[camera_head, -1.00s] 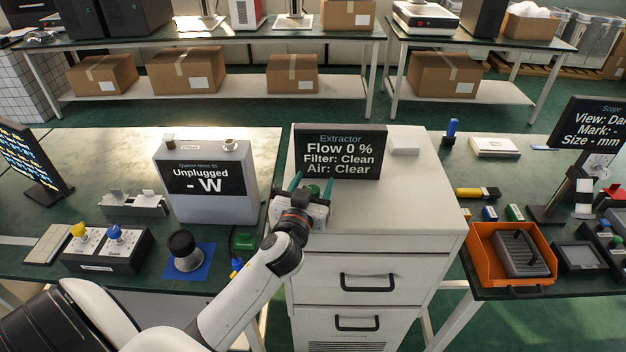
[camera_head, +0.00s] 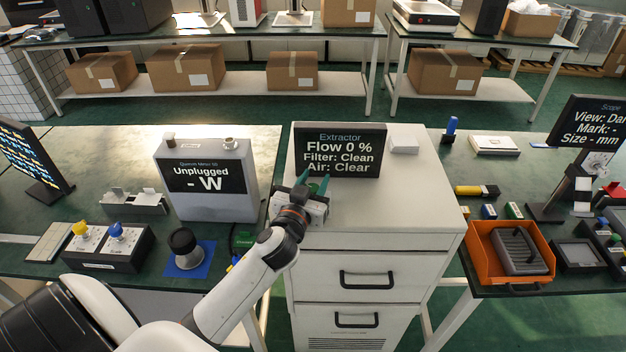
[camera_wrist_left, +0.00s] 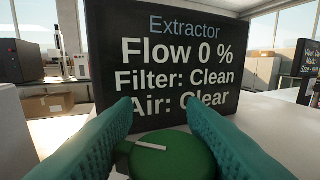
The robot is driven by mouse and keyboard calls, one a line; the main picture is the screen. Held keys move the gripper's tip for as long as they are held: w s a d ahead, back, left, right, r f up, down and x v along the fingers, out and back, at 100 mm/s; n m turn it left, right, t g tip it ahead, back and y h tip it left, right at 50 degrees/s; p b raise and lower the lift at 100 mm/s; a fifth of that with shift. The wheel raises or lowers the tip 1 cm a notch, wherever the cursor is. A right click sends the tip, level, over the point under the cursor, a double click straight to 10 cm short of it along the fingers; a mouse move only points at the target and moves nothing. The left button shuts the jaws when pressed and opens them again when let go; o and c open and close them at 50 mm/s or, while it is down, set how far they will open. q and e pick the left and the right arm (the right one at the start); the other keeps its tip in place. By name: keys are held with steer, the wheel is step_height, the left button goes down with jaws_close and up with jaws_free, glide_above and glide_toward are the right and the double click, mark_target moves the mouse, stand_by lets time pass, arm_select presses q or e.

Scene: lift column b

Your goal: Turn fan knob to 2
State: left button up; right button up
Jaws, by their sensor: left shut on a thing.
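The green round knob (camera_wrist_left: 165,155) with a white pointer line shows in the left wrist view, in front of the Extractor screen (camera_wrist_left: 172,65). Its pointer lies nearly sideways; no number marks are visible around it. My left gripper (camera_head: 311,188) stands over the white cabinet top at its front left, and its teal fingers are shut on the knob from both sides. In the head view the knob is hidden behind the gripper. The Extractor screen (camera_head: 340,150) there reads Flow 0 %, Filter: Clean, Air: Clear. My right gripper is not in view.
A white Quench Meter box (camera_head: 207,205) reading Unplugged stands left of the cabinet.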

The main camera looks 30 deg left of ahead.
arm_select(q)
steer(key=m+h+p, duration=0.1)
steer(key=h, duration=0.1)
steer(key=m+h+p, duration=0.1)
steer(key=m+h, duration=0.1)
steer(key=shift+w+d+r+h, duration=0.1)
steer(key=shift+d+r+h, duration=0.1)
steer(key=shift+h, duration=0.1)
steer(key=m+h+p, duration=0.1)
steer(key=h, duration=0.1)
steer(key=m+h, duration=0.1)
steer(key=h, duration=0.1)
steer(key=shift+d+f+m+p, duration=0.1)
steer(key=shift+d+m+p, duration=0.05)
steer(key=shift+m+p, duration=0.25)
steer(key=m+g+h, duration=0.1)
steer(key=h, duration=0.1)
steer(key=m+h, duration=0.1)
steer(key=shift+d+f+m+g+h, duration=0.1)
steer(key=shift+d+m+g+h, duration=0.1)
steer(key=shift+m+g+h, duration=0.15)
steer(key=shift+d+m+g+h+b, duration=0.15)
steer(key=shift+m+g+h+b, duration=0.45)
steer(key=shift+h, duration=0.35)
steer(key=shift+d+m+g+h+b, duration=0.15)
steer(key=shift+m+g+h+b, duration=0.2)
steer(key=shift+m+g+h, duration=0.45)
steer(key=o, duration=1)
steer(key=shift+d, duration=0.1)
steer(key=shift+s, duration=0.2)
